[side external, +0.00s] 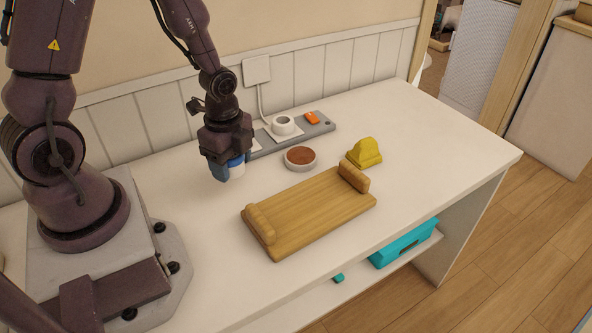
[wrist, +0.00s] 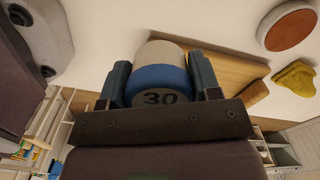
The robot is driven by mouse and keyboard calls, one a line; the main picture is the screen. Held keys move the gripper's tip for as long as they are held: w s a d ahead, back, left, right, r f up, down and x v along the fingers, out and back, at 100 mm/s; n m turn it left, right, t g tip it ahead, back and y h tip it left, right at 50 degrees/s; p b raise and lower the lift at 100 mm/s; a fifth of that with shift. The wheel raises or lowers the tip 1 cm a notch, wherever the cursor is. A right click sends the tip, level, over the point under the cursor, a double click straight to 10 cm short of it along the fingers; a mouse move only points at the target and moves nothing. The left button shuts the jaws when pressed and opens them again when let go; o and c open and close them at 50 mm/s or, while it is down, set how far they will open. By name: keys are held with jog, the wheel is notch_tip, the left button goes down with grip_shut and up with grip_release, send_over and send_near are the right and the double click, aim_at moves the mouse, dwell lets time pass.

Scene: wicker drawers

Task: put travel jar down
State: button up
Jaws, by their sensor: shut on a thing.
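The travel jar (wrist: 159,60) is a small pale cylinder with a blue band and a dark "30" on its end. My gripper (wrist: 160,82) is shut on it, one finger on each side, in the wrist view. In the side external view my gripper (side external: 228,168) points down at the back left of the white table (side external: 420,130).
A wooden tray (side external: 310,212) with raised rolled ends lies in front right. A round white dish with a brown top (side external: 300,157) and a yellow object (side external: 365,152) stand beyond. A grey strip (side external: 318,128) with a white ring and orange piece runs along the wall. Table left of the tray is clear.

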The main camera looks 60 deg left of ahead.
aim_at(242, 189)
jog(key=shift+w+a+f+m, duration=0.45)
jog(key=shift+a+f, duration=0.2)
jog(key=shift+f, duration=0.95)
jog(key=shift+w+a+f+m, duration=0.4)
jog(key=shift+a+f, duration=0.3)
jog(key=shift+f, duration=0.95)
jog(key=shift+w+a+f+m, duration=0.4)
jog(key=shift+a+f, duration=0.25)
jog(key=shift+f, duration=0.95)
jog(key=o, duration=0.9)
jog(key=shift+f, duration=0.15)
jog(key=shift+o, duration=0.2)
